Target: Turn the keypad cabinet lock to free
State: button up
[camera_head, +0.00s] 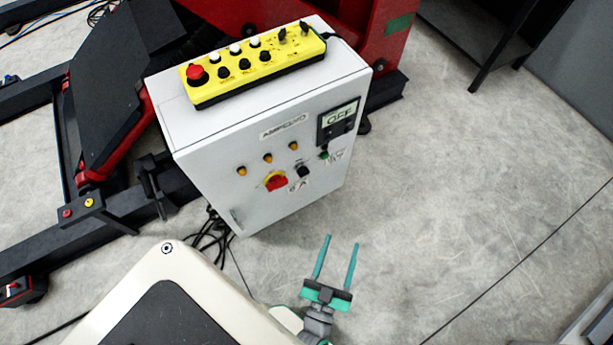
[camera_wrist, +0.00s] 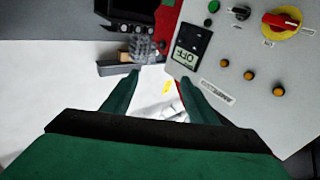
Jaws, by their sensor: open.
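The grey cabinet (camera_head: 225,150) stands on the floor and carries a yellow keypad box (camera_head: 255,68) on top. I cannot tell which control is the lock. My gripper (camera_head: 342,240) is open and empty, below and right of the cabinet front, touching nothing. In the wrist view, the fingers (camera_wrist: 160,77) are apart, with the display (camera_wrist: 187,58), black knob (camera_wrist: 240,13) and red switch (camera_wrist: 283,22) upside down at upper right.
Orange lamps (camera_head: 267,158) and a green button (camera_head: 324,155) are also on the cabinet front. The red and black positioner (camera_head: 375,40) stands behind. Black cables (camera_head: 213,235) lie at the cabinet's lower left. The concrete floor to the right (camera_head: 450,180) is clear.

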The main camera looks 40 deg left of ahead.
aim_at(305, 175)
jog(key=w+a+f+n+g+y, duration=0.9)
jog(key=w+a+f+g+y, duration=0.15)
jog(key=w+a+f, duration=0.45)
jog(key=shift+g, duration=0.45)
jog(key=x, duration=0.7)
jog(key=s+x, duration=0.1)
jog(key=x, duration=0.3)
jog(key=shift+a, duration=0.15)
jog(key=c, duration=1.1)
